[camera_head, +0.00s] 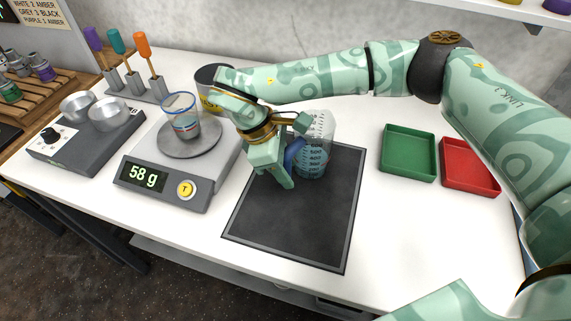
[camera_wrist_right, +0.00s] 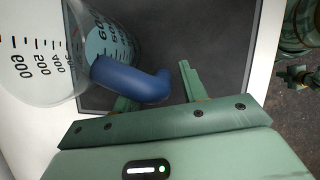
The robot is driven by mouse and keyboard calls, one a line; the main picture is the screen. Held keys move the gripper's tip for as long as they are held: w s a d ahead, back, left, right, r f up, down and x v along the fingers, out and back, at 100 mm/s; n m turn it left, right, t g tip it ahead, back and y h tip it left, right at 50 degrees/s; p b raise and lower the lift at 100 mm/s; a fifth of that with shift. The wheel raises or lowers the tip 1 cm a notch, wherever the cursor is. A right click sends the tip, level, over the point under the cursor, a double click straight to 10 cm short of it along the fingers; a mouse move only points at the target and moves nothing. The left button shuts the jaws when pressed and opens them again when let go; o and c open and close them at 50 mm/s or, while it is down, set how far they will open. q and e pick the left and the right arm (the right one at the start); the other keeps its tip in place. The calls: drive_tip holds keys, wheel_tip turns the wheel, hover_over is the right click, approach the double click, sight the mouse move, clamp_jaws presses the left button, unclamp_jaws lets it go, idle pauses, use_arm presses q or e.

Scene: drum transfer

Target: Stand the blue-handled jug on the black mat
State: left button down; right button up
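The clear jug (camera_head: 318,135) with dark volume marks and bluish contents looks upright at the back part of the black mat (camera_head: 290,225). Its base appears within the mat's outline. Its blue handle (camera_head: 293,152) points left, toward my right gripper (camera_head: 294,154). In the right wrist view the handle (camera_wrist_right: 130,80) reaches between the fingers, and the jug's marked wall (camera_wrist_right: 45,55) fills the upper left. The fingers are apart, with a gap beside the handle, and one is partly hidden behind it. My left gripper is not in view.
Left of the mat, a scale (camera_head: 168,178) reads 58 g and carries a glass beaker (camera_head: 183,120). A green tray (camera_head: 408,153) and a red tray (camera_head: 470,167) lie to the right. A dark device (camera_head: 85,135) and a tool stand (camera_head: 140,88) are farther left. The mat's front is clear.

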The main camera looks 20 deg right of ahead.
drive_tip(key=p+v, duration=0.1)
drive_tip(key=v, duration=1.1)
drive_tip(key=shift+r+p, duration=0.15)
drive_tip(key=shift+p, duration=0.25)
